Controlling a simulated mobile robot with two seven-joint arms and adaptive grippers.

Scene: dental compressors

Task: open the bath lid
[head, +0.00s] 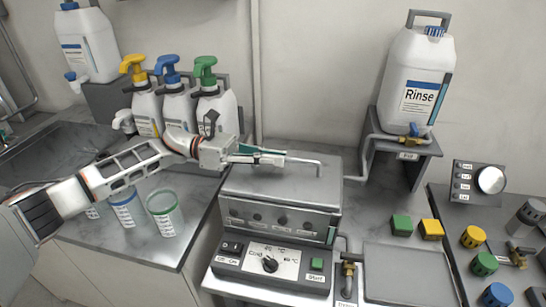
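The bath (280,212) is a grey metal box in the middle of the head view, with a flat lid (250,184) lying level on top, apparently closed. A thin bent metal handle (308,161) stands up from the lid. My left gripper (285,157) reaches in from the left, low over the lid. Its fingertips are at the left end of the handle's bar and overlap it in view. I cannot tell whether they are closed on the bar or still apart. The handle's left end is hidden by the fingers. My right gripper is not in view.
Three pump bottles (178,108) stand behind my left arm, and clear cups (164,212) stand below it. A Rinse jug (413,85) sits on a raised stand (404,146) at right. A control panel (271,264) is in front of the bath, with a bare tray (408,272) beside it.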

